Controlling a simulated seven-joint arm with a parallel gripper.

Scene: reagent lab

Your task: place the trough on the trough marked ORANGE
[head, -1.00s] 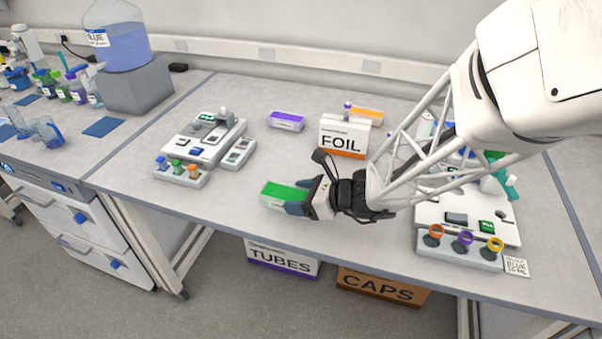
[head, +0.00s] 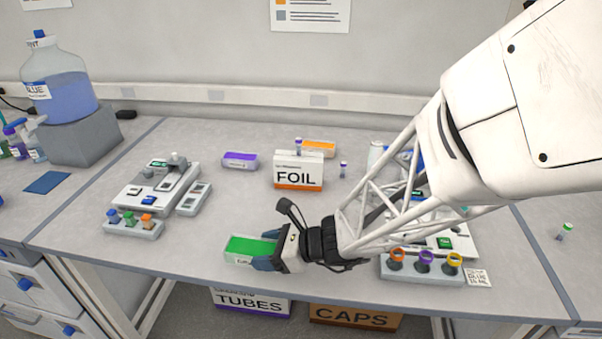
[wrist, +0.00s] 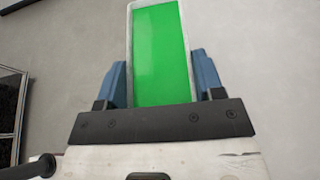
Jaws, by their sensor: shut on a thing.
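My gripper (head: 268,255) is shut on a white trough filled with green (head: 249,246), near the front edge of the bench. In the wrist view the green trough (wrist: 160,55) sits between the two blue fingers and points away from me. I cannot tell from the head view how far it is above the bench. A trough with orange on top (head: 318,147) stands at the back, partly hidden behind the FOIL box. A trough with purple on top (head: 240,160) stands to the left of that box.
The FOIL box (head: 298,171) stands in front of the orange trough, with a small purple-capped tube (head: 298,146) by its top. Another tube (head: 343,169) stands to its right. A device with colored knobs (head: 158,186) is at left.

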